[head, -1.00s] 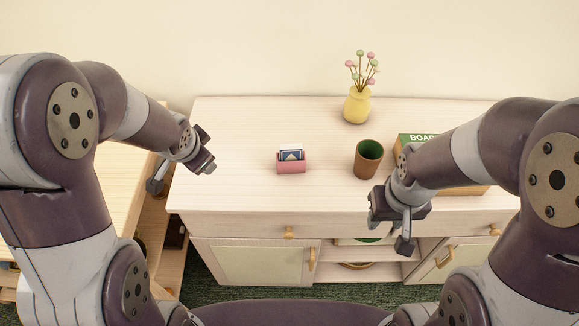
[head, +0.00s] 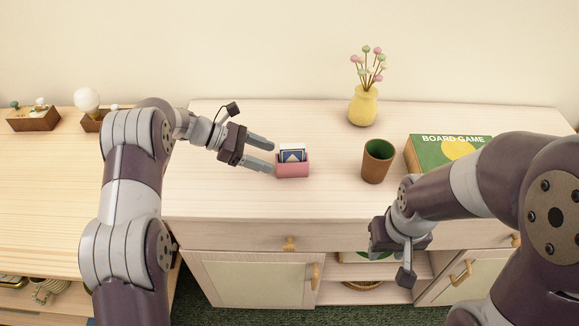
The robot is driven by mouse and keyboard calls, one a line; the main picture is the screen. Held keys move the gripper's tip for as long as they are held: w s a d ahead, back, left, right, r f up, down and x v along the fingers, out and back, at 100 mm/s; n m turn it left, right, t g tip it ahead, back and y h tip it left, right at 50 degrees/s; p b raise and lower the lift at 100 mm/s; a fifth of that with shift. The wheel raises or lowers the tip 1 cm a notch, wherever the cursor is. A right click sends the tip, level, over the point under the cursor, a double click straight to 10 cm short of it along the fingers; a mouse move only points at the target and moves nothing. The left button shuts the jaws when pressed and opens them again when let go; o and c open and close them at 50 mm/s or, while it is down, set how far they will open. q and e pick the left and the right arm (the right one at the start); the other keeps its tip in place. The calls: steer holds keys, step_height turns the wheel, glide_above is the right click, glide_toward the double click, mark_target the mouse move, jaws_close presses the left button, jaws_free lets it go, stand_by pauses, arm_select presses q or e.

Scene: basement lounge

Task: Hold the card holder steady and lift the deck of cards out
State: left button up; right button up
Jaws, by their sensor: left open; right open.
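The pink card holder (head: 292,170) stands upright on the light wooden cabinet top, left of its middle. The deck of cards (head: 292,154), blue and white with a yellowish mark, sits in it with its upper part showing above the rim. My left gripper (head: 268,155) is open just left of the holder, its two fingers pointing right towards it. The fingertips are close to the holder's left side; I cannot tell whether they touch it. My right gripper (head: 392,256) is in front of the cabinet's front edge, low and to the right, away from the holder; its fingers are partly hidden.
A green and brown cup (head: 377,162) stands right of the holder. A yellow vase with flowers (head: 363,105) is behind. A green board game box (head: 430,150) lies at the right, partly behind my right arm. The cabinet top (head: 235,195) in front of the holder is clear.

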mark_target(284, 164)
arm_select(q)
steer(key=x, duration=0.3)
steer(key=shift+d+f, duration=0.1)
steer(key=shift+d, duration=0.15)
steer(key=b+x, duration=0.2)
steer(key=shift+d+f, duration=0.15)
steer(key=shift+f, duration=0.25)
steer(key=shift+d+b, duration=0.45)
steer(key=shift+d, duration=0.1)
steer(key=c, duration=0.9)
